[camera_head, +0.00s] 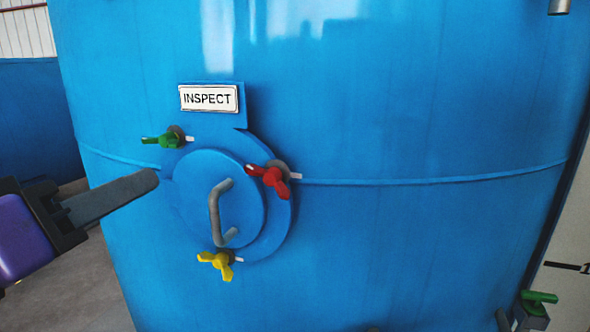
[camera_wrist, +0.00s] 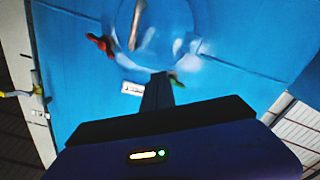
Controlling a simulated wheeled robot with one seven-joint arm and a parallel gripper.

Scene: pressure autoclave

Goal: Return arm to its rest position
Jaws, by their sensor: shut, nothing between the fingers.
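My gripper (camera_head: 148,181) reaches in from the left in the head view, a purple body with dark grey fingers. The fingers are shut with nothing between them. They end in front of the left edge of the round blue hatch (camera_head: 200,190), left of its grey handle (camera_head: 215,212); I cannot tell how far off the surface. The gripper (camera_wrist: 157,78) also shows in the wrist view, pointing at the blue vessel (camera_wrist: 85,70). The hatch is closed, with green (camera_head: 165,138), red (camera_head: 270,178) and yellow (camera_head: 217,263) wing knobs around it.
A white INSPECT plate (camera_head: 208,98) sits above the hatch. The large blue tank (camera_head: 420,110) fills most of the head view. Another blue tank (camera_head: 40,120) stands at the far left, with bare floor (camera_head: 70,265) below. A green-handled valve (camera_head: 538,297) is at the lower right.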

